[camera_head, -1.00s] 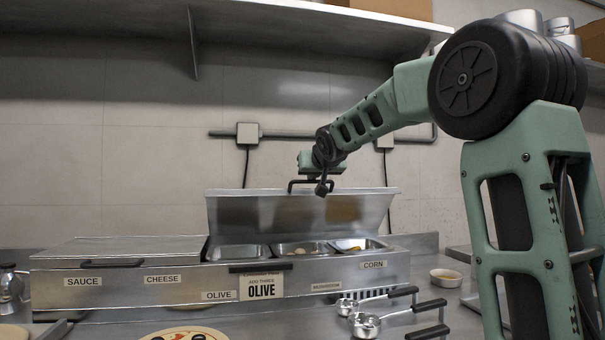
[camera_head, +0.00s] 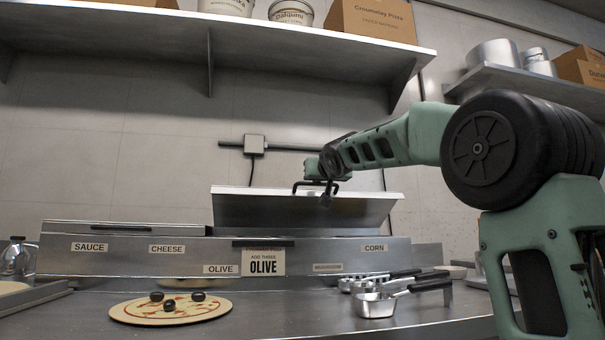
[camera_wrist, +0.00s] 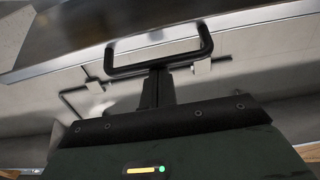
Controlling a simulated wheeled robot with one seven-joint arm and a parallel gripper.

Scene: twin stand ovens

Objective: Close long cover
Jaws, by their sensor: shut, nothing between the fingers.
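The long cover (camera_head: 300,210) is a metal lid on the right part of the topping station, tilted up and open. It also shows in the wrist view (camera_wrist: 120,28) as a metal panel with a black bar handle (camera_wrist: 160,60). My gripper (camera_head: 327,190) is at the top edge of this cover, beside its black handle. The fingers (camera_wrist: 158,72) are shut with nothing between them and reach up to the handle's lower bar. I cannot tell whether they touch it. The left cover (camera_head: 125,228) lies closed over the sauce and cheese side.
A pizza (camera_head: 170,308) with olives lies on the counter in front. Several metal measuring scoops (camera_head: 375,303) stand to its right. An upper shelf (camera_head: 240,40) with boxes and tubs overhangs the station. The wall behind carries a pipe and outlet box (camera_head: 254,144).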

